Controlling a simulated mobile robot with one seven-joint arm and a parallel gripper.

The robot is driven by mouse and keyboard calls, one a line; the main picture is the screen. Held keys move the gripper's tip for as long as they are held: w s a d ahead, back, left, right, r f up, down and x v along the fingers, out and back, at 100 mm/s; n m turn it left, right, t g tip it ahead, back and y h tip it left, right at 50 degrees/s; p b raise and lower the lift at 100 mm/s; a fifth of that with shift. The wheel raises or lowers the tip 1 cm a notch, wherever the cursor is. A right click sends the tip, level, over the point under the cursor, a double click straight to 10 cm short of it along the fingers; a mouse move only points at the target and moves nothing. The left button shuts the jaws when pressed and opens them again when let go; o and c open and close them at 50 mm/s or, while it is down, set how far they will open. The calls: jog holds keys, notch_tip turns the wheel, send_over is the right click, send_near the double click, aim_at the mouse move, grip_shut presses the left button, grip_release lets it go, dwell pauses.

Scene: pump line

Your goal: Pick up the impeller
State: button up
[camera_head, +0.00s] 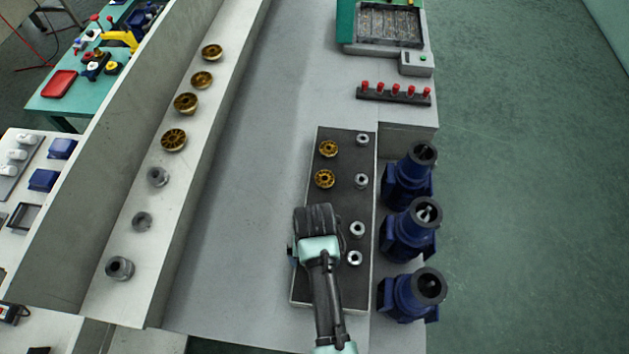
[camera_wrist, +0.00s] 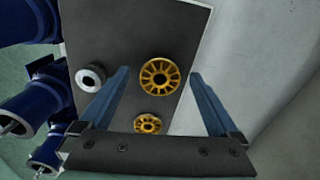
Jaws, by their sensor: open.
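Two brass impellers lie on the dark mat, an upper one (camera_head: 328,148) and a lower one (camera_head: 324,179) in the head view. My gripper (camera_head: 318,215) is over the mat, just below the lower impeller in that picture. In the wrist view one spoked impeller (camera_wrist: 160,77) sits between my two open blue fingers (camera_wrist: 158,88), with nothing held. A second impeller (camera_wrist: 148,124) shows below it, close to the gripper's dark crossbar. My arm and gripper hide part of the mat in the head view.
Several steel rings (camera_head: 358,229) line the right side of the mat (camera_head: 342,190). Three blue pump housings (camera_head: 405,243) stand to its right. More impellers (camera_head: 173,140) and steel parts (camera_head: 120,268) lie on the left shelf. The grey bench between shelf and mat is clear.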

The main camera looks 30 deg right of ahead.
jog(key=shift+c, duration=0.2)
grip_shut()
jog(key=shift+r, duration=0.1)
